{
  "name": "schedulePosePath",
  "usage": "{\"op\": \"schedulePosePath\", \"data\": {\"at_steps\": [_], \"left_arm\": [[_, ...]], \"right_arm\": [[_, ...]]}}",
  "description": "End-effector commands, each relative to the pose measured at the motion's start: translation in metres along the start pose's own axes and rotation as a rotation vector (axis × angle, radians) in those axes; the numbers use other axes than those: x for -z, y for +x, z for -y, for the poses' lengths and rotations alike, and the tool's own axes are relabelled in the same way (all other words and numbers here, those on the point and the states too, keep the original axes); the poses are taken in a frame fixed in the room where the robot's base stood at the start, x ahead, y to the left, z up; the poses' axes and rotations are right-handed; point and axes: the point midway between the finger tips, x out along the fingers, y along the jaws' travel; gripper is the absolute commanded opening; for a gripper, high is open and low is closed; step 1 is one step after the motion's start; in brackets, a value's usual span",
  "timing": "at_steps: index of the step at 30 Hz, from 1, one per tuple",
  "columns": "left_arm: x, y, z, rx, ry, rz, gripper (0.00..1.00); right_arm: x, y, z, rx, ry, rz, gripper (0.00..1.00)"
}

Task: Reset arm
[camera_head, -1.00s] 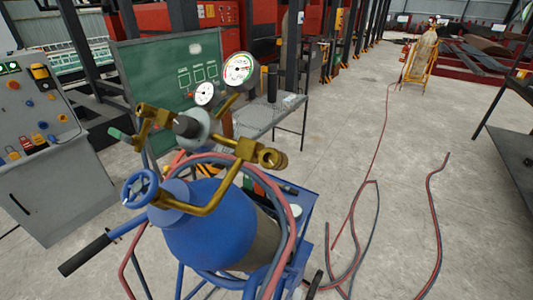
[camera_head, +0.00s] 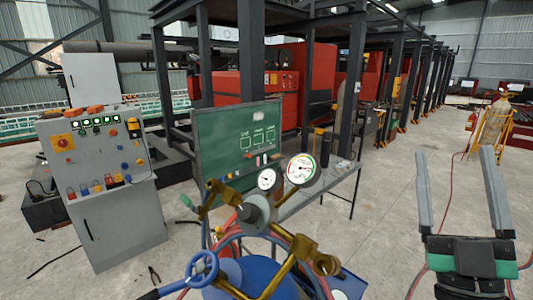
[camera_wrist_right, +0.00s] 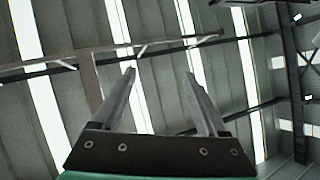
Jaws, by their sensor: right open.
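My right gripper (camera_head: 459,200) is at the right of the head view. It points upward with its two grey fingers spread apart and nothing between them. In the right wrist view the same gripper (camera_wrist_right: 160,95) shows its open fingers against the roof beams and bright roof strips. It is apart from the other things around it. My left gripper is in neither view.
A blue gas cylinder (camera_head: 255,278) with gauges (camera_head: 301,168) and brass valves stands at the lower middle. A grey control panel (camera_head: 105,160) stands at left, a green board (camera_head: 238,140) and a table (camera_head: 320,185) behind the cylinder. Bare floor (camera_head: 400,175) lies between table and gripper.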

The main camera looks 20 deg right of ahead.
Motion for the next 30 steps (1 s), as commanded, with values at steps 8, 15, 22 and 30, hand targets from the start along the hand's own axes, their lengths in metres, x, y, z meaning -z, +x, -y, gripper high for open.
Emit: {"op": "schedulePosePath", "data": {"at_steps": [8,15,22,30], "left_arm": [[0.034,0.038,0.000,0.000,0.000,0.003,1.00],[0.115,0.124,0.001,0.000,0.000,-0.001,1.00],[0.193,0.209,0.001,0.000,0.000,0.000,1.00],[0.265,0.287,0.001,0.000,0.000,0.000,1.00]], "right_arm": [[0.187,0.039,0.050,0.343,0.851,0.025,0.76],[0.241,0.134,0.020,0.334,0.833,0.034,0.76],[0.302,0.228,-0.011,0.333,0.829,0.035,0.76],[0.358,0.313,-0.039,0.333,0.828,0.036,0.76]]}}
